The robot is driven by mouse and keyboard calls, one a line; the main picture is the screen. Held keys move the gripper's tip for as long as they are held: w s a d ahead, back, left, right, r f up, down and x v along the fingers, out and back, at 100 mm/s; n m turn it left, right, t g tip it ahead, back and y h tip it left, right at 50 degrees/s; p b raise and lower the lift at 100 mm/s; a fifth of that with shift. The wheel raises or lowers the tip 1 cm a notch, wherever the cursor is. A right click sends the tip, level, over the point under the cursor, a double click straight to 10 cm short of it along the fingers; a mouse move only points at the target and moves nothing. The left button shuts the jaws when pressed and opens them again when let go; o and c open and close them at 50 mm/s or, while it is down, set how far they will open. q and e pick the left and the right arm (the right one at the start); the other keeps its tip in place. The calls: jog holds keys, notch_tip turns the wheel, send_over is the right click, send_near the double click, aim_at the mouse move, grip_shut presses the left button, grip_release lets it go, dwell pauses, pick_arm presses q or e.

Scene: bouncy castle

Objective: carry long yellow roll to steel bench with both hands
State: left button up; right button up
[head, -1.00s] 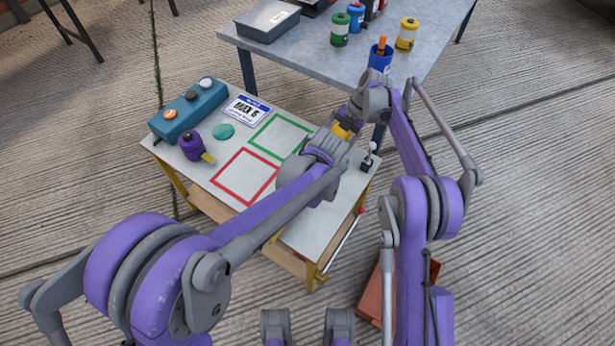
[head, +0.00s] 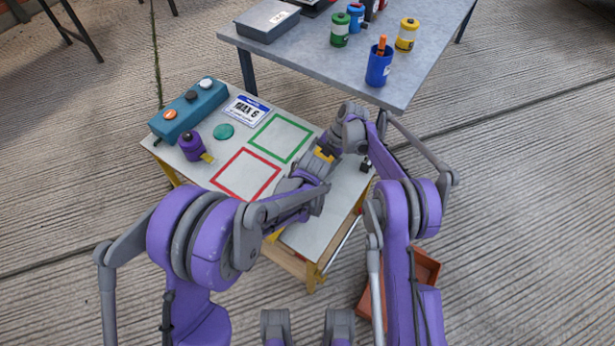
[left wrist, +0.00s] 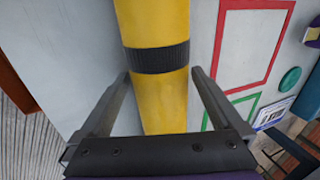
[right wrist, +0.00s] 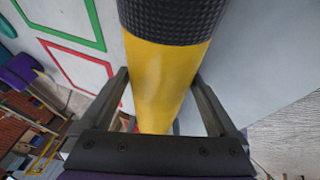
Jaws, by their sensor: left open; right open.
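The long yellow roll (left wrist: 160,100) has black bands and lies on the white-topped table. In the head view my arms hide most of it, and a yellow part (head: 324,153) shows between the grippers. My left gripper (left wrist: 160,72) is open, one finger on each side of the roll near a black band. My right gripper (right wrist: 160,76) is open, its fingers astride the yellow roll (right wrist: 165,85) beside a wide black textured part. I cannot tell whether any finger touches it. The steel bench (head: 305,48) stands behind the table.
An orange crate (head: 425,268) is on the floor.

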pick_arm(q)
grip_shut()
pick_arm(e)
grip_shut()
pick_arm(q)
jog(key=shift+r, duration=0.1)
pick_arm(e)
jog(key=shift+r, duration=0.1)
